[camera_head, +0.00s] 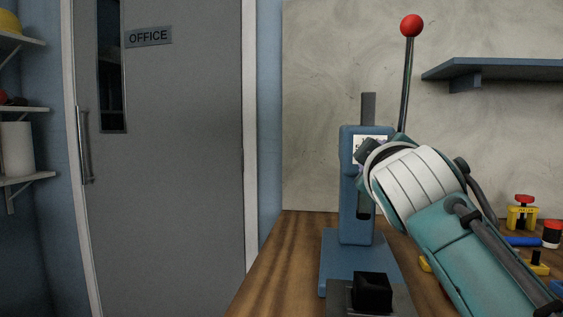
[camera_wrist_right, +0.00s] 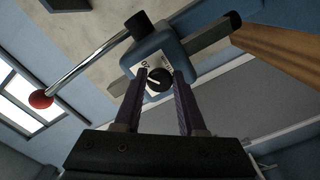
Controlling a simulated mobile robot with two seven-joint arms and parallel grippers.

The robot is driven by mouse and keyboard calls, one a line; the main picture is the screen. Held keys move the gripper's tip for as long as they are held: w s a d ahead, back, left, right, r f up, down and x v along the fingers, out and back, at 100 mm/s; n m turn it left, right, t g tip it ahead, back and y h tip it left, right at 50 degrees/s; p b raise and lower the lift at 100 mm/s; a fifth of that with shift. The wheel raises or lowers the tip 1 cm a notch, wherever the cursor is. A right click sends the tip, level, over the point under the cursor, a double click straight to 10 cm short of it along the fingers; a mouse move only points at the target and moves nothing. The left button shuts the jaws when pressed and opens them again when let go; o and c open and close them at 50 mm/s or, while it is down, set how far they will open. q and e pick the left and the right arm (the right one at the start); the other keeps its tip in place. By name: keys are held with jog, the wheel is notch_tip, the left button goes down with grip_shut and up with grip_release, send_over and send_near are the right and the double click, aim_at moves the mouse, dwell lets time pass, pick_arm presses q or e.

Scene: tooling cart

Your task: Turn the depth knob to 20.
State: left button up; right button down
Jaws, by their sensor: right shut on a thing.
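The blue press (camera_head: 352,225) stands on the wooden bench, with a white dial plate (camera_head: 356,143) on its front. My right gripper (camera_head: 368,152) is at that plate and mostly hides it in the head view. In the right wrist view the black depth knob (camera_wrist_right: 158,79) with a white pointer line sits between the two fingertips of my right gripper (camera_wrist_right: 159,74), which is shut on it. My left gripper is not in view.
A lever with a red ball (camera_head: 411,26) rises above the press. A black block (camera_head: 372,292) sits on a grey plate in front. Yellow and red items (camera_head: 522,214) lie on the bench at right. A blue shelf (camera_head: 500,69) hangs on the wall. A grey office door (camera_head: 185,170) is at left.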

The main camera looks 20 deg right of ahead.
jog(key=shift+m, duration=1)
jog(key=c, duration=0.5)
grip_release()
jog(key=shift+s, duration=0.1)
